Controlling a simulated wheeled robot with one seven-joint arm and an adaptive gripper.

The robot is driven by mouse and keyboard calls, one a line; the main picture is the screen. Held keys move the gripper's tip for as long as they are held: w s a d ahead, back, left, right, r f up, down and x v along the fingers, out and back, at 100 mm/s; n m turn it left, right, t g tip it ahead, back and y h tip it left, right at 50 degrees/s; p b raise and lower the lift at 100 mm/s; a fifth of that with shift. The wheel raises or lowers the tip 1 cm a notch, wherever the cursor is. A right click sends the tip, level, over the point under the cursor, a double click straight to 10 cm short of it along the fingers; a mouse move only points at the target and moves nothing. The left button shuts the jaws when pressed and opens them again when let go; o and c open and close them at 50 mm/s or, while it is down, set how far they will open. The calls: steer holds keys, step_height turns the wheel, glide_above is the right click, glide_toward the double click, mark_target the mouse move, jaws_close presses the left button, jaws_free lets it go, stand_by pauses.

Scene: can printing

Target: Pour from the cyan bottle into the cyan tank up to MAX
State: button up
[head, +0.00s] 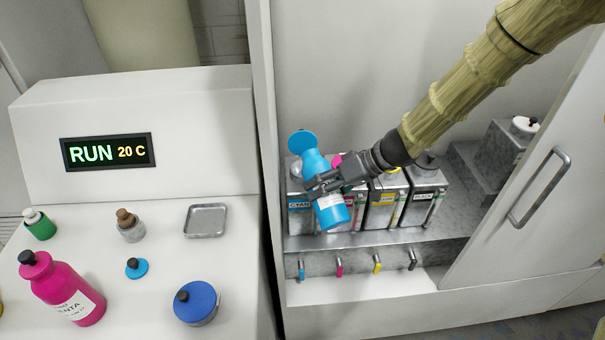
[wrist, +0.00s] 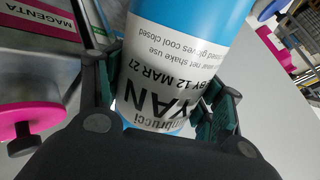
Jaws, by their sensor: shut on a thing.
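The cyan bottle (head: 333,212) has a cyan body and a white label. In the head view it leans a little, with its narrower end up and to the left, in front of the cyan tank (head: 298,207). My gripper (head: 325,186) is shut around the bottle's middle. The wrist view shows the bottle (wrist: 190,50) between the fingers, its label text upside down. No pouring liquid is visible.
Magenta, yellow (head: 385,205) and black (head: 425,195) tanks stand right of the cyan one, with coloured taps below. A cabinet door (head: 535,200) is at right. The left counter holds a magenta bottle (head: 68,290), a small cyan cap (head: 136,268), a blue pot (head: 197,303) and an empty tray (head: 205,220).

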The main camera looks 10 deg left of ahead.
mark_target(331, 180)
steer(key=shift+w+a+f+n+t+y+b, duration=0.2)
steer(key=shift+n+t+y+b, duration=0.3)
steer(key=shift+b, duration=3.15)
steer(key=shift+w+a+n+t+y+b, duration=0.1)
steer(key=shift+w+n+t+y+b, duration=0.35)
steer(key=shift+b, duration=3.15)
steer(key=b, duration=0.5)
steer(key=t+y+b, duration=0.1)
steer(key=b, duration=0.4)
steer(key=shift+w+a+r+n+t, duration=0.1)
steer(key=shift+a+n+t, duration=0.05)
steer(key=shift+n+t, duration=0.1)
steer(key=t+y+b, duration=0.1)
steer(key=b, duration=0.6)
steer(key=shift+r+n, duration=0.15)
steer(key=shift+n, duration=0.25)
steer(key=b, duration=0.4)
steer(key=f+y+b, duration=0.1)
steer(key=b, duration=0.3)
steer(key=shift+s+n+t+b, duration=0.25)
steer(key=shift+n+t+b, duration=0.05)
steer(key=shift+n+b, duration=0.1)
steer(key=shift+r+b, duration=0.1)
steer(key=shift+b, duration=0.2)
step_height(331, 180, up, 4)
steer(key=n+t+y+b, duration=0.1)
steer(key=b, duration=0.5)
steer(key=shift+f, duration=0.25)
steer(key=shift+r+b, duration=0.15)
steer(key=shift+b, duration=0.55)
